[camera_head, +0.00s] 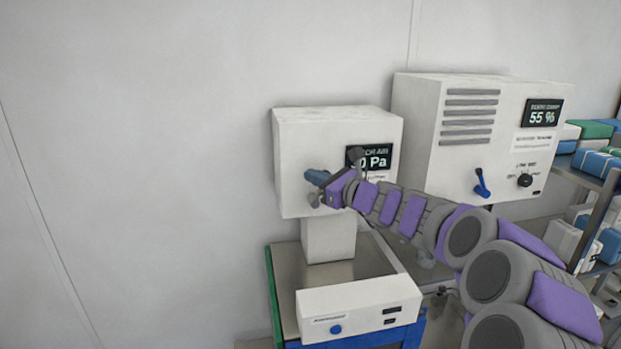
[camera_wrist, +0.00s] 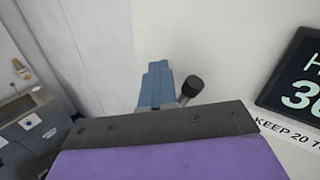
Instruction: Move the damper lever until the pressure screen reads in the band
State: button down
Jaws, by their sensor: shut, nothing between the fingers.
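The pressure screen (camera_head: 378,158) is on the front of the smaller white box (camera_head: 300,140); my wrist hides its first digit, leaving "0 Pa". In the wrist view the screen (camera_wrist: 300,85) is cut off after "3" and part of another digit. The blue damper lever (camera_head: 317,177) is on the box front, left of the screen; a blue part (camera_wrist: 155,84) shows ahead of my gripper in the wrist view. My gripper (camera_head: 316,199) is shut and empty, close beside the lever. I cannot tell whether they touch. My wrist housing hides the fingertips in the wrist view.
A dark-tipped stem (camera_wrist: 191,88) stands beside the blue part. A larger cabinet (camera_head: 420,130) at right carries a "55 %" screen (camera_head: 543,112), another blue lever (camera_head: 482,184) and a black dial (camera_head: 525,180). A low white unit (camera_head: 345,312) sits in front. The left side is bare wall.

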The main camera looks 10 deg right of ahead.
jog(key=shift+a, duration=1.25)
jog(key=shift+d, duration=1.85)
jog(key=c, duration=1.3)
grip_release()
jog(key=a, duration=0.3)
jog(key=shift+c, duration=0.2)
jog(key=shift+o, duration=1.4)
jog(key=shift+a, duration=0.15)
jog(key=shift+d, duration=1.25)
jog(key=shift+a, duration=0.7)
jog(key=b+v, duration=0.1)
jog(key=v, duration=1.6)
jog(key=shift+d+b, duration=0.3)
jog(key=shift+b, duration=0.05)
